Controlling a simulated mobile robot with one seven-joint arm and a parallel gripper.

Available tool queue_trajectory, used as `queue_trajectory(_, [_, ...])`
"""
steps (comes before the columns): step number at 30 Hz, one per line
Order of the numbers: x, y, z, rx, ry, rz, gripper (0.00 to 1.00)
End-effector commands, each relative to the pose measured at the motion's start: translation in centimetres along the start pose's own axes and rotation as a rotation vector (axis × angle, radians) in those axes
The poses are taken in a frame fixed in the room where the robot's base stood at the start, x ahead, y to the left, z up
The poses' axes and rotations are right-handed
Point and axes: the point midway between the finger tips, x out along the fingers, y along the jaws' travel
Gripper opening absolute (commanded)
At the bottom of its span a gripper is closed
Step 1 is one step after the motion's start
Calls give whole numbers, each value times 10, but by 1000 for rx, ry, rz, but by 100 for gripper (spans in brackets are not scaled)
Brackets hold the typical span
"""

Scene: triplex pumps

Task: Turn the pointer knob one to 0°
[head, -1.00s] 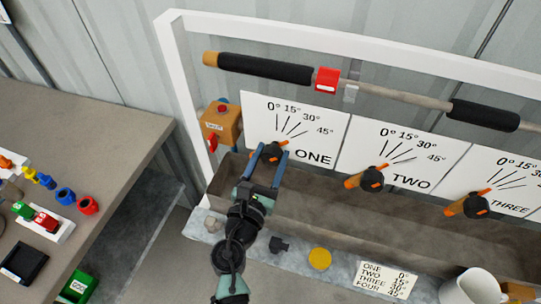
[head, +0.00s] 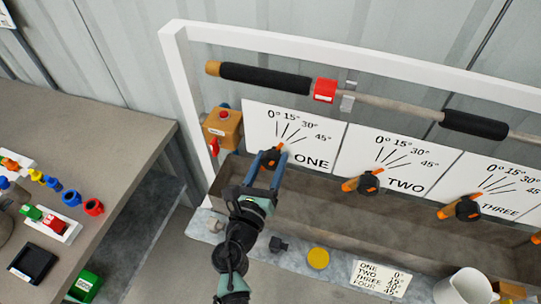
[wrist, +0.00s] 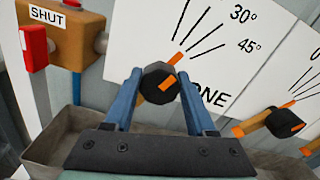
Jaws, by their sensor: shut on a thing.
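Pointer knob one (wrist: 155,84) is a round black knob with an orange pointer. It is on the white dial plate marked ONE (head: 312,163), which has lines for 0°, 15°, 30° and 45°. In the wrist view its orange tip points up and to the right, toward the fan of lines; the exact angle is hard to read. My gripper (wrist: 161,76) has one blue finger on each side of the knob and is shut on it. In the head view my gripper (head: 267,158) partly covers the knob (head: 273,156).
Knob two (head: 369,182) and knob three (head: 467,208) are to the right, on their own plates. An orange box marked SHUT (head: 222,127) with a red lever is close on the left. A trough (head: 330,218) runs below the plates. A white frame (head: 189,100) surrounds the panel.

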Motion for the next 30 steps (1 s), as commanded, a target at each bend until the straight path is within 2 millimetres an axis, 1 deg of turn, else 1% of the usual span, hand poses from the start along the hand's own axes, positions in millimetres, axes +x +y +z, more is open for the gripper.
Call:
queue_trajectory(1, [0, -1, 2, -43, 3, 0, 0])
queue_trajectory(6, [0, 0, 2, -180, 3, 1, 0])
queue_trajectory(15, [0, 1, 0, -354, 2, 1, 0])
queue_trajectory(21, [0, 1, 0, -410, 1, 1, 0])
queue_trajectory(30, [0, 1, -1, -433, 1, 0, 0])
